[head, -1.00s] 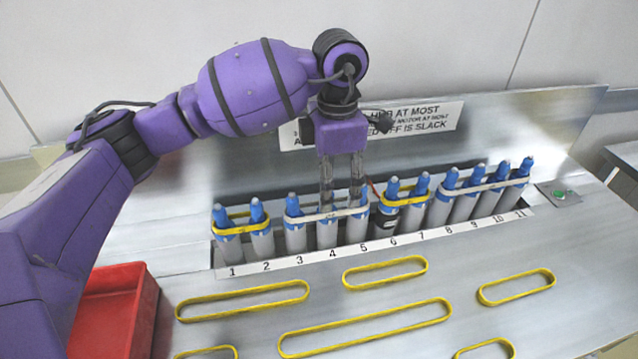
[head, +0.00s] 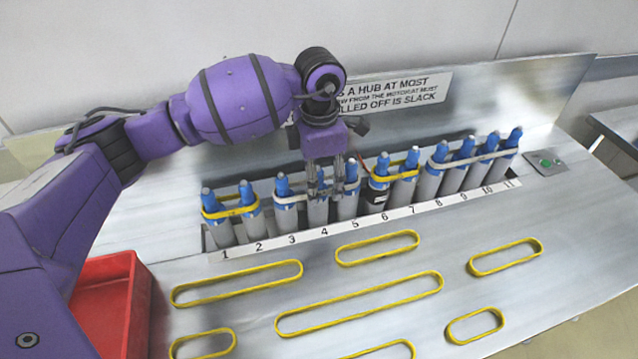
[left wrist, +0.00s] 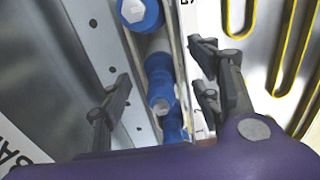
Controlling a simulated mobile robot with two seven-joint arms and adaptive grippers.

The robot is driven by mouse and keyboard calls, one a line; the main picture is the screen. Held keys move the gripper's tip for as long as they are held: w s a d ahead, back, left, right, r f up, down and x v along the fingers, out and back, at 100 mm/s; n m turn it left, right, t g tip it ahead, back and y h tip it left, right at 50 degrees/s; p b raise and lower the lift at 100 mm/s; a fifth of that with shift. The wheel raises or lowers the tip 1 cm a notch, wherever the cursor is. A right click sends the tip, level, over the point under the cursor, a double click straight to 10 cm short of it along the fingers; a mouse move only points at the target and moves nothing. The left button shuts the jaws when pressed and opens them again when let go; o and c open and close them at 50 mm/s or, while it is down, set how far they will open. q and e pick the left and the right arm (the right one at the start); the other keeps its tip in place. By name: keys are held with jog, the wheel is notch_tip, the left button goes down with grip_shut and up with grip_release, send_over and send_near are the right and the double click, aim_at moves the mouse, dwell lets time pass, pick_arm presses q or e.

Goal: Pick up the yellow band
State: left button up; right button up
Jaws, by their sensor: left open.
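Several yellow bands lie flat on the metal table, such as a short one (head: 377,248) and a long one (head: 360,304). One yellow band (head: 230,212) is around hubs 1 and 2, and another (head: 400,172) is around hubs 6 and 7. My left gripper (head: 326,190) points down over the hub row at about hub 4, with its fingers apart. In the left wrist view my left gripper (left wrist: 165,88) has one finger on each side of the blue-topped hubs (left wrist: 160,82), with no yellow band between them. My right gripper is out of view.
Pale bands loop hubs 3 to 5 (head: 290,198) and hubs 8 to 11 (head: 480,159). A numbered strip (head: 370,220) fronts the hub row. A red bin (head: 105,300) stands at left. A sign (head: 390,97) is on the back panel; a green button (head: 546,162) is at right.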

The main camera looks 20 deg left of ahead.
pick_arm(q)
jog(key=shift+c, duration=0.5)
jog(key=c, duration=1)
